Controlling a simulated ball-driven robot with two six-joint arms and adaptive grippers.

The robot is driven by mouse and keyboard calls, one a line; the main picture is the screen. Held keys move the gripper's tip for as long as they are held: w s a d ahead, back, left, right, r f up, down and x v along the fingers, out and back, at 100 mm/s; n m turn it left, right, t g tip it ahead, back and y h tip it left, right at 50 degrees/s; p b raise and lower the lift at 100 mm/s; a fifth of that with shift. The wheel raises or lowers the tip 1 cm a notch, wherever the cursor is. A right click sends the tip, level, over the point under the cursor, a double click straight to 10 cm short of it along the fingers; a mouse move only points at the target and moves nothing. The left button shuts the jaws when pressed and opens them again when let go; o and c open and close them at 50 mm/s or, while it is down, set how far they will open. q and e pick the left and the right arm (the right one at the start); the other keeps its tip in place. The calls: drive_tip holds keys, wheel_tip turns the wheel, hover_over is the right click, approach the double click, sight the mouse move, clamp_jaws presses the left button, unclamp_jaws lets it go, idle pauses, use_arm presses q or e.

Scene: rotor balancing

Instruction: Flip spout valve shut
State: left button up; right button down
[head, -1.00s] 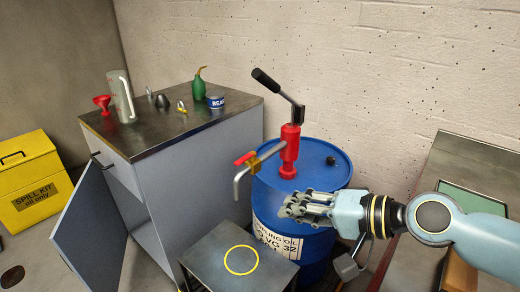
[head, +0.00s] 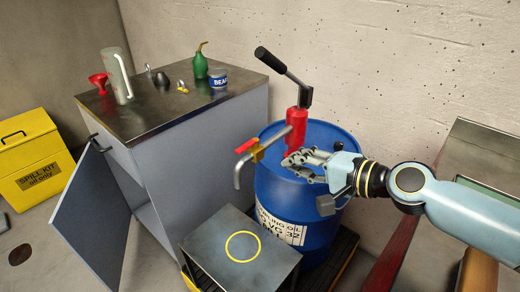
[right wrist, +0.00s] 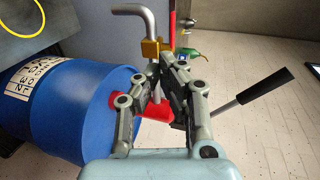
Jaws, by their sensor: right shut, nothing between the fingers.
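The spout (head: 239,172) is a grey bent pipe with a brass valve (head: 257,153) and a red lever (head: 246,145). It comes out of the red hand pump (head: 297,131) on the blue drum (head: 330,215). The lever lies roughly along the pipe. My right gripper (head: 290,163) is shut and empty, just right of the valve and in front of the pump, apart from the lever in the head view. In the right wrist view the brass valve (right wrist: 152,48) shows beyond the fingers, with the red lever (right wrist: 172,32) beside it. My left gripper is not in view.
A small stand (head: 215,262) with a yellow ring (head: 243,246) is below the spout. A cabinet (head: 215,150) with an open door (head: 95,215) stands left. The pump's black handle (head: 276,65) rises above the drum. A yellow spill kit box (head: 30,165) is far left.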

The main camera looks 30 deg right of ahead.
sight(248, 148)
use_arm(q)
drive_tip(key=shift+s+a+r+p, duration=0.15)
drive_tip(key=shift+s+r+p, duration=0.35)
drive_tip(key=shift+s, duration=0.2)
use_arm(e)
drive_tip(key=r+x, duration=0.1)
drive_tip(key=x, duration=0.9)
drive_tip(key=shift+w, duration=0.2)
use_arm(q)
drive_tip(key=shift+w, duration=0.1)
use_arm(e)
drive_tip(key=shift+a, duration=0.1)
